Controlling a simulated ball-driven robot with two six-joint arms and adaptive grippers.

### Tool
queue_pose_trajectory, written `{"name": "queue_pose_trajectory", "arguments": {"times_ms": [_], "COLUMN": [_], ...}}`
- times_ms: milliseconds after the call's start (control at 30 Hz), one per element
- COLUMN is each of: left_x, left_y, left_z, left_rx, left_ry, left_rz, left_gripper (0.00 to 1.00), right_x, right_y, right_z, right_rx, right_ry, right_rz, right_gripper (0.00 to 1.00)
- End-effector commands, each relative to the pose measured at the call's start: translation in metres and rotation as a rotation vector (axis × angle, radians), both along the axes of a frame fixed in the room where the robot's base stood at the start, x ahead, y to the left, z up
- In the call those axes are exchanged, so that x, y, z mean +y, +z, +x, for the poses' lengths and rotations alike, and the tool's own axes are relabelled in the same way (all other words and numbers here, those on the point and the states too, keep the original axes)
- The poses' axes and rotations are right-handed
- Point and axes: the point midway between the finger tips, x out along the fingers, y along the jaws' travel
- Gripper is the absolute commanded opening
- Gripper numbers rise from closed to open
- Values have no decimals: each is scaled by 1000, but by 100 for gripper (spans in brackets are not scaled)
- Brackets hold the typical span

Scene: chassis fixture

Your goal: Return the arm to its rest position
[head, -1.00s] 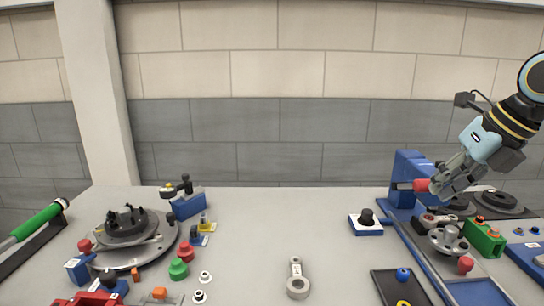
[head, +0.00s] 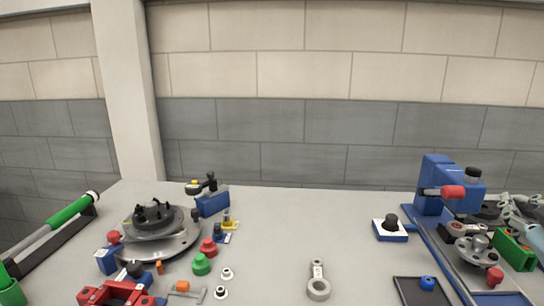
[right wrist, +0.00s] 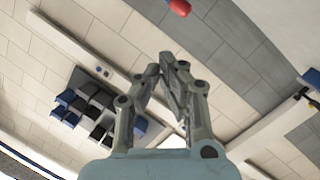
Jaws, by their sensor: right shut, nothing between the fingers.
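My right gripper (head: 508,208) shows only in part at the right edge of the head view, low over the right end of the table near the green block. In the right wrist view the two grey fingers (right wrist: 172,62) meet at their tips, shut with nothing between them. The blue press (head: 436,186) with its red-ended handle (head: 452,192) stands to the left of the gripper, apart from it. A red handle end also shows at the top of the right wrist view (right wrist: 180,7). My left gripper is not in view.
A green block (head: 514,250) and a grey hub part (head: 479,246) sit close to the right gripper. A turntable fixture (head: 152,238), a green roller (head: 70,214) and small parts fill the left side. A grey link (head: 318,282) lies at the front middle; the table centre is clear.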

Motion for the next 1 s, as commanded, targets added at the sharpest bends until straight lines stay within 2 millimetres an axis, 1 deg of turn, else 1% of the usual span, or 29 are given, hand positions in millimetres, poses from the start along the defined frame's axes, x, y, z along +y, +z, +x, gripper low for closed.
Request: {"name": "queue_pose_trajectory", "arguments": {"times_ms": [33, 100, 167, 200, 267, 300, 367, 400, 467, 533, 600, 667, 700, 767, 800, 867, 900, 967, 1000], "left_x": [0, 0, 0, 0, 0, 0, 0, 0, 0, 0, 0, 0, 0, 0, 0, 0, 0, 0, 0], "left_y": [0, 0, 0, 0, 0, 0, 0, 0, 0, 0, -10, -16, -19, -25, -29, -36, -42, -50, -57], "left_z": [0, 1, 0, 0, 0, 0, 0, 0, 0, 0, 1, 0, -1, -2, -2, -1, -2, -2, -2], "left_rx": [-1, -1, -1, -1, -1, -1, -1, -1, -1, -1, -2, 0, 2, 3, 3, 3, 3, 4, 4], "left_ry": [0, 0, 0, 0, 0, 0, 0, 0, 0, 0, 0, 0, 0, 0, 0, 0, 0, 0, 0], "left_rz": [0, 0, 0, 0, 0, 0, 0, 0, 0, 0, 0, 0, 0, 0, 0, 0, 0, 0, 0], "left_gripper": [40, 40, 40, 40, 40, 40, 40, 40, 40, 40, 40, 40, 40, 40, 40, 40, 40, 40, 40], "right_x": [1, 7, 16, 22, 33, 40, 51, 58, 69, 82, 77, 75, 74, 72, 70, 68, 66, 63, 61], "right_y": [-32, -70, -96, -109, -126, -135, -147, -154, -161, -168, -205, -230, -248, -275, -295, -327, -351, -390, -420], "right_z": [-21, -49, -72, -87, -109, -123, -144, -157, -177, -201, -191, -187, -185, -183, -182, -182, -183, -187, -192], "right_rx": [119, 274, 394, 465, 564, 626, 714, 771, 853, 950, 951, 955, 961, 968, 973, 982, 990, 1000, 1010], "right_ry": [-43, -87, -111, -121, -132, -138, -141, -142, -141, -135, -144, -150, -153, -158, -163, -169, -174, -181, -187], "right_rz": [104, 223, 304, 351, 409, 445, 495, 524, 565, 608, 603, 603, 604, 604, 606, 607, 608, 609, 611], "right_gripper": [0, 0, 0, 0, 0, 0, 0, 0, 0, 0, 0, 0, 0, 0, 0, 0, 0, 0, 0]}}
